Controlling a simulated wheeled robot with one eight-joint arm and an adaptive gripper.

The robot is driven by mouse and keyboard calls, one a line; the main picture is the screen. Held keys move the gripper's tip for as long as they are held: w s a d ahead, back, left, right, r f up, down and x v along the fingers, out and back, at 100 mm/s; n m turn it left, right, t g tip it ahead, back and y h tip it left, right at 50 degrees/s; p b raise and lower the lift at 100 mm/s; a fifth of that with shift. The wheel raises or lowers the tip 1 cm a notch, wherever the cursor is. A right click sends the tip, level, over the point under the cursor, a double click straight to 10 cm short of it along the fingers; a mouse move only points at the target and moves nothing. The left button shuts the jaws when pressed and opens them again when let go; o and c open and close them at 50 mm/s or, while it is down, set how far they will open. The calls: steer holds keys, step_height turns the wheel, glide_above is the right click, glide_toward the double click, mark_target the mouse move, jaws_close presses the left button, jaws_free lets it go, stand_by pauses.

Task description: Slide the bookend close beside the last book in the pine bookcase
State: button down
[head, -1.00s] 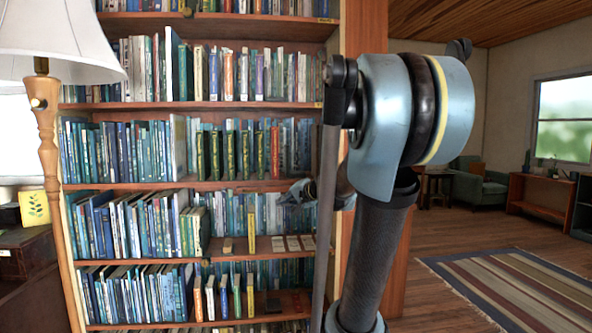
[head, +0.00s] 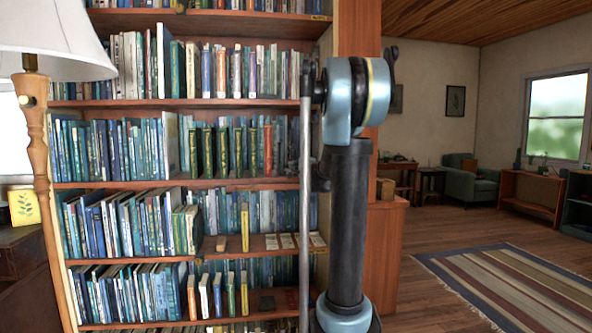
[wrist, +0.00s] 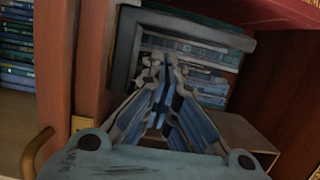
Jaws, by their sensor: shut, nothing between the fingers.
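A tall reddish-brown wooden bookcase (head: 354,20) full of books fills the left and middle of the head view. I cannot tell if it is the pine one. In the wrist view my gripper (wrist: 161,62) is shut and empty, its fingertips in front of a stack of blue-green books (wrist: 190,52). A grey, frame-like edge (wrist: 125,48) borders these books; I cannot tell whether it is the bookend. A small dark item (head: 267,302) on a low shelf in the head view is also too unclear to name. My gripper cannot be made out in the head view.
A floor lamp (head: 36,150) stands at the left of the bookcase. To the right are a striped rug (head: 500,285), a green armchair (head: 478,190) and a low shelf (head: 530,192). Wooden floor between them is open. In the wrist view a brown panel (wrist: 285,95) is close on the right.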

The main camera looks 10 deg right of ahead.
steer(key=shift+x, duration=3)
